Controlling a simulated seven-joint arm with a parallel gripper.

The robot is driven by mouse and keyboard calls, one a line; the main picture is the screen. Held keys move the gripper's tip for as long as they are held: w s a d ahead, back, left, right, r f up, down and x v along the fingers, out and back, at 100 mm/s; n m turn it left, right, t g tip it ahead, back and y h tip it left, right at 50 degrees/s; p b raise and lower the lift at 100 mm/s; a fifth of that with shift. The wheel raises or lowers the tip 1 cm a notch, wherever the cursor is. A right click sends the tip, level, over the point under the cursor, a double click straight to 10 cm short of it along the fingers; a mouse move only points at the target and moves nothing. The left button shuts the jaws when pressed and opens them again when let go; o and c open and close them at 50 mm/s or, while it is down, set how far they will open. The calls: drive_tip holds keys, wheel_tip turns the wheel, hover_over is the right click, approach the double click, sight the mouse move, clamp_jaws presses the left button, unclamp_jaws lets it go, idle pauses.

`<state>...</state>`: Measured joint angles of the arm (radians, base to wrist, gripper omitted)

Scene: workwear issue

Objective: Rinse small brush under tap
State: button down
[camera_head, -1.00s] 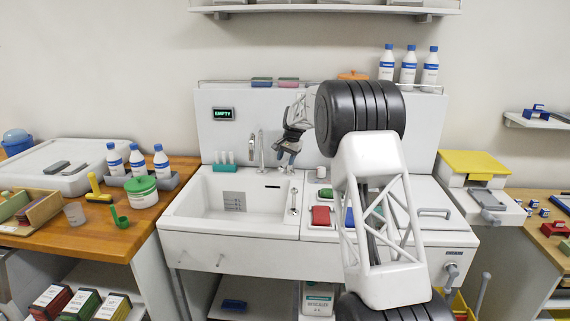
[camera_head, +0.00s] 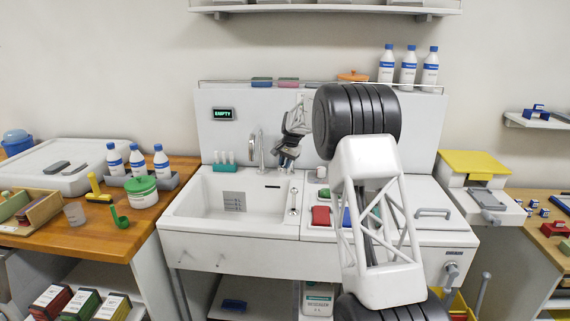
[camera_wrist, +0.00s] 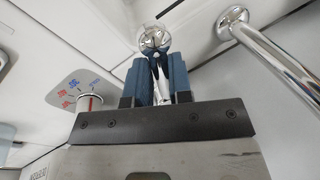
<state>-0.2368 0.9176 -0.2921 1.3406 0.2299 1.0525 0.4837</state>
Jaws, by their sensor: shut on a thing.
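The chrome tap (camera_head: 262,150) rises at the back of the white sink (camera_head: 180,208); its pipe also shows at the right of the wrist view (camera_wrist: 275,50). My gripper (camera_head: 287,160) is just right of the tap, pointing down. In the wrist view its blue fingers (camera_wrist: 157,82) are shut on a slim chrome piece with a rounded chrome head (camera_wrist: 155,38), which looks like a tap handle. No water shows at the spout. I cannot pick out the small brush for certain; a green-handled item (camera_head: 120,218) lies on the wooden counter at left.
A teal holder (camera_head: 224,168) with white pieces stands at the sink's back left. A chrome tool (camera_head: 293,200) lies on the sink's right edge, near a red block (camera_head: 321,215). The display (camera_head: 223,114) reads EMPTY. The basin looks clear of loose objects.

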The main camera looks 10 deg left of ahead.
drive_tip(key=shift+d, duration=0.1)
drive_tip(key=shift+s+d+n+g, duration=0.15)
drive_tip(key=shift+d+n, duration=0.2)
drive_tip(key=shift+n, duration=0.3)
drive_tip(key=shift+w+d+n+g, duration=0.15)
drive_tip(key=shift+d+n, duration=0.2)
drive_tip(key=shift+n, duration=0.3)
drive_tip(key=shift+s, duration=0.1)
drive_tip(key=c, duration=1.1)
unclamp_jaws()
drive_tip(key=shift+o, duration=0.2)
drive_tip(key=v, duration=0.8)
